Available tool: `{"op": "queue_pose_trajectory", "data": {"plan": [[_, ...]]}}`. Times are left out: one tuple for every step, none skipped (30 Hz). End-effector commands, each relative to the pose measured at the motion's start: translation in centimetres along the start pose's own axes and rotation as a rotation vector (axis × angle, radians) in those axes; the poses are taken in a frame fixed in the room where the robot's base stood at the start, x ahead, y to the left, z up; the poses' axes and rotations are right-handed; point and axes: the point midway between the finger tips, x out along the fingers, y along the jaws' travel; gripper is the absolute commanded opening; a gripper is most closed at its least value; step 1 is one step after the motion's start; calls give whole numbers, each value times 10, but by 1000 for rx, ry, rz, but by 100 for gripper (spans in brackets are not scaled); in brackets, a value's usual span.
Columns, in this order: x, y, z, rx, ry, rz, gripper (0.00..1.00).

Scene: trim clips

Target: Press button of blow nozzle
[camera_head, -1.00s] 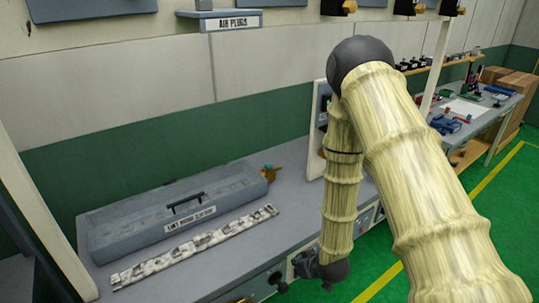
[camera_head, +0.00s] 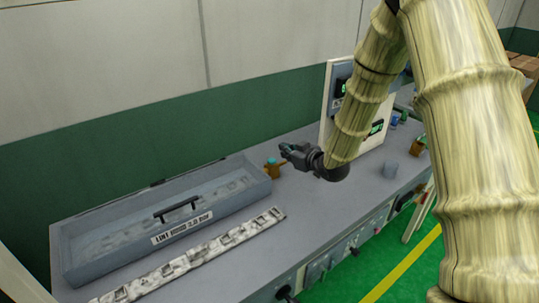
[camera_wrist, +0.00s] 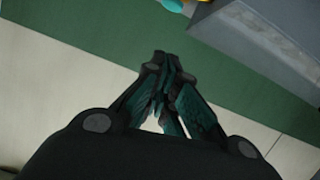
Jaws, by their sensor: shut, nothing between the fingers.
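A small orange-brown fitting with a teal top, which looks like the blow nozzle (camera_head: 272,168), stands on the bench just right of the grey lidded box. My gripper (camera_head: 285,149) is at its upper right, fingers pointing left toward it, with a small gap in the picture. In the wrist view my gripper's fingers (camera_wrist: 160,60) are shut together and empty. A teal and yellow piece of the nozzle (camera_wrist: 173,5) shows at the top edge there, beyond the fingertips, mostly cut off. I cannot make out its button.
The grey box (camera_head: 110,264) with a black handle sits on the bench (camera_head: 315,215), with a strip of clips (camera_head: 200,255) in front. A white panel (camera_head: 333,88) with displays stands behind my arm.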

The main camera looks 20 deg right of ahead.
Motion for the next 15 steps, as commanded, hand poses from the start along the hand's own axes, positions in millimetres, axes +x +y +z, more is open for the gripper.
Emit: {"op": "queue_pose_trajectory", "data": {"plan": [[0, 1, -1, 0, 1, 1, 0], [-1, 1, 0, 0, 0, 1, 0], [-1, 2, 0, 1, -1, 2, 0], [-1, 2, 0, 1, -1, 3, 0], [-1, 2, 0, 1, -1, 3, 0], [-1, 2, 1, 1, -1, 3, 0], [-1, 2, 1, 2, -2, 3, 0], [-1, 2, 1, 2, -2, 3, 0], [0, 2, 1, 1, -2, 3, 0], [0, 2, 1, 1, -2, 3, 0], [2, 2, 1, 1, -2, 2, 0], [4, 2, 0, 1, -3, 2, 0], [6, 2, 0, 1, -3, 2, 0], [9, 2, 0, 0, -3, 1, 0], [12, 2, 0, 0, -3, 1, 0]]}}
